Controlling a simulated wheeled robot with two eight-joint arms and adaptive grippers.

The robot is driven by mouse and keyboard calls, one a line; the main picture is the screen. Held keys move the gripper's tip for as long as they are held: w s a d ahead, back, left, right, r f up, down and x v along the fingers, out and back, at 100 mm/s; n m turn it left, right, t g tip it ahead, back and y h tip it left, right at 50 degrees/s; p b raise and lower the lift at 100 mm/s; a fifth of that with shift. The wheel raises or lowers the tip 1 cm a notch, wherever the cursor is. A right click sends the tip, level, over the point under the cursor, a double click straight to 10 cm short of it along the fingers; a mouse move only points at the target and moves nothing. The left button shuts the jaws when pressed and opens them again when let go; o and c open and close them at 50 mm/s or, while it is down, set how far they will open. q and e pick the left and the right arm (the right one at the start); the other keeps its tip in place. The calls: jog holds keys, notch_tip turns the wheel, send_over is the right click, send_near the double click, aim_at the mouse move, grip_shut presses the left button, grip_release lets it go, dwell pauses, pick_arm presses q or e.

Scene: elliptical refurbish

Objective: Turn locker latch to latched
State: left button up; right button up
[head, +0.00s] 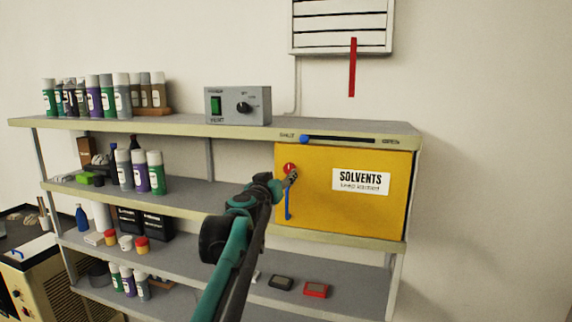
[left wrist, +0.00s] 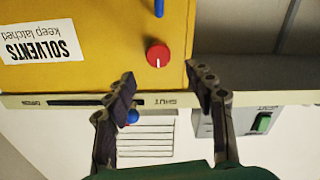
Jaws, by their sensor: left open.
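The yellow solvents locker (head: 345,215) sits on the shelf at the right, its door closed against the front. A round red latch knob (head: 290,168) with a white mark is at its upper left corner; it also shows in the left wrist view (left wrist: 158,55). A blue handle (head: 289,204) hangs below the knob. My left gripper (head: 284,183) is in front of the knob and partly overlaps it in the head view. In the left wrist view its fingers (left wrist: 160,78) are apart with nothing between them, and the knob lies just beyond the tips. My right gripper is not in view.
A blue slider (head: 304,139) on a SHUT/OPEN track runs along the shelf edge above the locker. A grey switch box (head: 238,106) stands on the top shelf. Spray cans (head: 107,95) and jars fill the left shelves. A louvred vent (head: 342,25) is on the wall.

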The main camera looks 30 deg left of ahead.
aim_at(288, 169)
pick_arm(q)
jog(key=x, duration=0.6)
jog(key=shift+w+f+p, duration=0.15)
jog(key=shift+w+p, duration=0.15)
jog(key=shift+p, duration=0.1)
jog(key=shift+s+d, duration=0.1)
jog(key=c, duration=1.1)
